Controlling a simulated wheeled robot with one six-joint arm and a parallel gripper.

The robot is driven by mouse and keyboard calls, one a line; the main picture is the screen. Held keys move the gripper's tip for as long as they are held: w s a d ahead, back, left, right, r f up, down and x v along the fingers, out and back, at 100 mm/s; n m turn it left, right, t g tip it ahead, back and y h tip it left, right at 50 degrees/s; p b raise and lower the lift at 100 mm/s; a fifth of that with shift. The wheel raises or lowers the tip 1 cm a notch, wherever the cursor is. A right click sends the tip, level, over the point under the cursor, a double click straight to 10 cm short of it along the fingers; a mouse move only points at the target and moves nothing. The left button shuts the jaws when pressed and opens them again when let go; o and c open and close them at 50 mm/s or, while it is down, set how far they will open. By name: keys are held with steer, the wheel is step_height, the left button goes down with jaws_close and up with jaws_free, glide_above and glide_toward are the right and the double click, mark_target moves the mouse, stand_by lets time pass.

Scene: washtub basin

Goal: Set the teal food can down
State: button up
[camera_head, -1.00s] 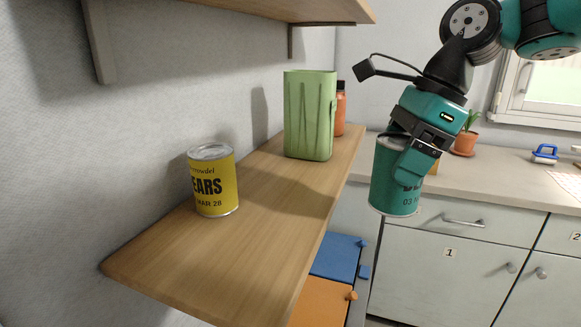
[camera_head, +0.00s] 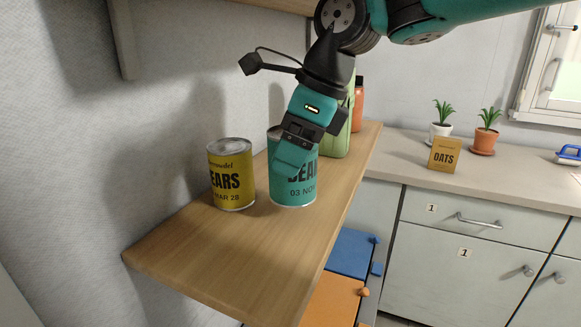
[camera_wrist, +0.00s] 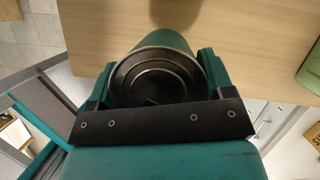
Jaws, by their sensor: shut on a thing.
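The teal food can (camera_head: 293,188) is upright at the wooden shelf (camera_head: 230,262), just right of the yellow can (camera_head: 231,175). My gripper (camera_head: 297,150) is shut on its upper part from above. The can's base appears at or very near the shelf surface; I cannot tell if it touches. In the wrist view the can's metal lid (camera_wrist: 158,78) sits between the two fingers (camera_wrist: 155,85), with the shelf board beyond it.
A green container (camera_head: 338,135) and an orange bottle (camera_head: 358,105) stand behind the teal can. An upper shelf hangs above. The shelf's front part is clear. A counter with an OATS box (camera_head: 444,155) and potted plants lies to the right.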

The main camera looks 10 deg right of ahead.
steer(key=shift+a+f, duration=0.1)
steer(key=shift+f, duration=1.6)
steer(key=shift+f, duration=0.15)
steer(key=o, duration=1.2)
steer(key=shift+r, duration=0.45)
steer(key=shift+s+d+r, duration=0.25)
steer(key=shift+d+r, duration=0.75)
steer(key=shift+r, duration=0.05)
steer(key=s+d+b, duration=0.1)
steer(key=s+d, duration=0.2)
steer(key=d, duration=0.8)
steer(key=s+a+f+n, duration=0.2)
steer(key=s+n, duration=0.3)
steer(key=n, duration=0.4)
steer(key=s+a+f+n+g, duration=0.1)
steer(key=s+f+n, duration=0.3)
steer(key=n, duration=0.6)
steer(key=s+a+f+n, duration=0.2)
steer(key=s+n, duration=0.4)
steer(key=n, duration=0.3)
steer(key=shift+s+a+f+n, duration=0.3)
steer(key=shift+f+n, duration=0.1)
steer(key=shift+f, duration=0.4)
